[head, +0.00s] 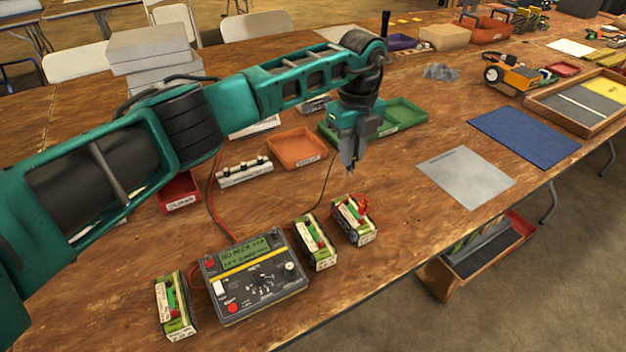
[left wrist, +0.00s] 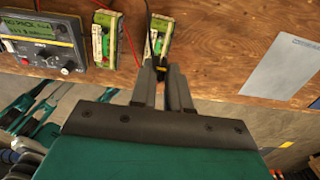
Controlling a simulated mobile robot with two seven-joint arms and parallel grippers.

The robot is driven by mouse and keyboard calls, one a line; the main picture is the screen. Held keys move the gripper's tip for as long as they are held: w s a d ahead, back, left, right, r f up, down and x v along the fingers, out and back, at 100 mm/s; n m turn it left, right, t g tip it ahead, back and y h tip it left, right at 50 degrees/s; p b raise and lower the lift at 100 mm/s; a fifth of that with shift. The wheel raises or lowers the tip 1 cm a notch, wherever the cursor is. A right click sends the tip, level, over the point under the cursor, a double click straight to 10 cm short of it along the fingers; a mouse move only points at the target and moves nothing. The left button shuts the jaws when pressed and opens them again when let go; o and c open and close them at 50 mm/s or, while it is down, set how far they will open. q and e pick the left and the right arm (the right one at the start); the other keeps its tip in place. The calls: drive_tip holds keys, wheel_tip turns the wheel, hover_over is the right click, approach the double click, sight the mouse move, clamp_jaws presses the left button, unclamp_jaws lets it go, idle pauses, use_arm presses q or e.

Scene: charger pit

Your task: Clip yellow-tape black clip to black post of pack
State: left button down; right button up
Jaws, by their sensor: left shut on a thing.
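My left gripper (head: 350,168) hangs above the table, behind the right pack (head: 354,220), and is shut. It seems to hold the black clip, as the thin black lead (head: 327,185) runs up to it; the clip and tape are mostly hidden by the fingers. In the left wrist view, the fingertips (left wrist: 162,72) overlap the near end of the right pack (left wrist: 160,36), with a dark and yellowish bit between them. The middle pack (head: 315,242) and left pack (head: 174,306) stand beside the meter (head: 255,278). The packs' black posts are too small to tell. My right gripper is out of view.
A red lead (head: 212,190) loops behind the meter. A white labelled rack (head: 245,173), an orange tray (head: 297,148) and a green tray (head: 402,114) lie farther back. A grey sheet (head: 466,178) and a blue mat (head: 525,136) lie to the right. The front table edge is close to the packs.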

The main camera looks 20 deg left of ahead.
use_arm(q)
drive_tip(key=shift+f, duration=0.4)
drive_tip(key=shift+f+b, duration=1.1)
drive_tip(key=shift+f, duration=0.4)
drive_tip(key=shift+f+b, duration=0.4)
drive_tip(key=shift+f, duration=0.35)
drive_tip(key=shift+f+b, duration=0.3)
drive_tip(key=shift+f, duration=0.6)
drive_tip(key=shift+f, duration=0.15)
